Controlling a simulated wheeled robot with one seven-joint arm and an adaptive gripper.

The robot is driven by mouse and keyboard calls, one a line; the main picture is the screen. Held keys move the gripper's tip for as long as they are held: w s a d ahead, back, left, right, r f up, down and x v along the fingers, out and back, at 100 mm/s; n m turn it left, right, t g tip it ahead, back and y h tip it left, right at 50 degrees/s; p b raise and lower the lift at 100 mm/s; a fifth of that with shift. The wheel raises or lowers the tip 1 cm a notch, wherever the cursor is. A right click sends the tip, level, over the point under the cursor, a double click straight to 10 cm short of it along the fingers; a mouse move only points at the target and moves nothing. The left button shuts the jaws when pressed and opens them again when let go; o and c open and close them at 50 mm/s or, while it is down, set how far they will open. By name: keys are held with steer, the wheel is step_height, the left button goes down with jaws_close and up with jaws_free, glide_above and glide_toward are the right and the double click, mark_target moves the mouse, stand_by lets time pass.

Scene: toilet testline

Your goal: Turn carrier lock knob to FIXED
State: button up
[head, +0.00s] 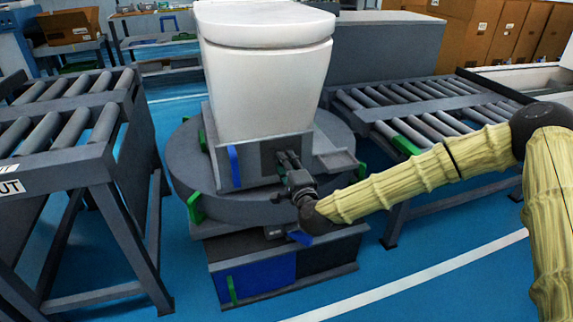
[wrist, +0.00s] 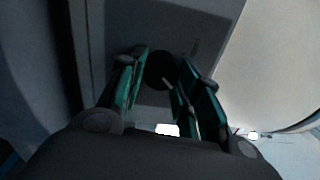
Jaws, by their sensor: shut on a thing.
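The carrier (head: 258,170) is a grey block under a white toilet (head: 265,75), on a round grey turntable (head: 225,205). My gripper (head: 287,160) reaches in from the right to the carrier's front plate. In the wrist view the dark round carrier lock knob (wrist: 160,70) lies between the green-lined fingers of my gripper (wrist: 160,88), which are shut on it. In the head view the fingers hide the knob. Its pointer and any FIXED marking cannot be made out.
A blue upright tab (head: 234,166) is left of my gripper on the carrier, and a grey ledge (head: 337,160) is at its right. Roller conveyors stand left (head: 60,130) and right (head: 420,105). Blue floor (head: 440,265) is open at the front right.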

stand_by(0.4)
steer(key=o, duration=1)
steer(key=v, duration=1.2)
